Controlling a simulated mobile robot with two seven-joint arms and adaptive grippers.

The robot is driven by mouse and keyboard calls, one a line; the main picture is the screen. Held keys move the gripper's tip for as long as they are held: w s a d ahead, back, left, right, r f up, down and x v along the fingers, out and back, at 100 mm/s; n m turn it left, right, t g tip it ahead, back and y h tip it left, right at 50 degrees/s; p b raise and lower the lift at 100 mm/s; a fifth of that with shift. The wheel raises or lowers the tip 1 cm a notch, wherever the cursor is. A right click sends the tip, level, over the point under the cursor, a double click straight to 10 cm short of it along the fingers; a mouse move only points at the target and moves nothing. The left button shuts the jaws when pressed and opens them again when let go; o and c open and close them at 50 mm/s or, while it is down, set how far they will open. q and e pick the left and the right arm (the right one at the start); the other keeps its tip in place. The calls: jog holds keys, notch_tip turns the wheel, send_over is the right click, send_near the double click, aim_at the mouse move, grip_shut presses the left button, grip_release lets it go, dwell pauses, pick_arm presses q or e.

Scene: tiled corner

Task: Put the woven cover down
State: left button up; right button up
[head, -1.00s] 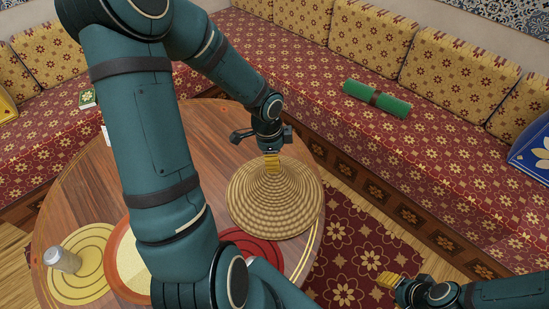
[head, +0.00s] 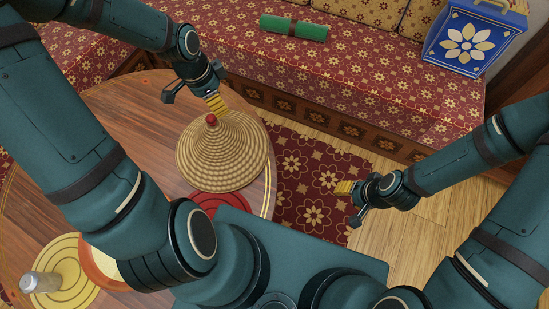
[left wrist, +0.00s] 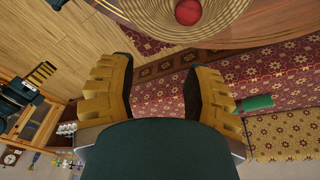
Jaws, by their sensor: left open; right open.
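The woven cover (head: 222,155) is a straw-coloured cone with a red knob on top. It stands upright on the round wooden table (head: 150,125), partly over a red round mat (head: 214,204). Its knob and upper part also show at the top of the left wrist view (left wrist: 188,12). My left gripper (head: 216,104) is open and empty just behind the knob, apart from it; its yellow fingers (left wrist: 158,88) stand wide apart in the left wrist view. My right gripper (head: 346,199) is open and empty over the floor, right of the table.
A yellow mat (head: 70,285) with a glass shaker (head: 40,283) and an orange-rimmed dish (head: 97,262) lie at the table's front left. A green roll (head: 293,27) lies on the patterned bench (head: 345,75), with a blue box (head: 474,38) at its right.

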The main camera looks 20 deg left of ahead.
pick_arm(q)
jog(key=s+d+f+n+h, duration=0.1)
jog(key=s+d+f+n, duration=0.2)
jog(key=d+f+n, duration=0.2)
jog(key=s+d+f+n+h, duration=0.1)
jog(key=s+d+f+n, duration=0.2)
jog(key=d+f, duration=0.8)
jog(key=d+n, duration=0.2)
jog(key=d, duration=0.2)
jog(key=shift+d+f, duration=0.15)
jog(key=shift+f, duration=0.2)
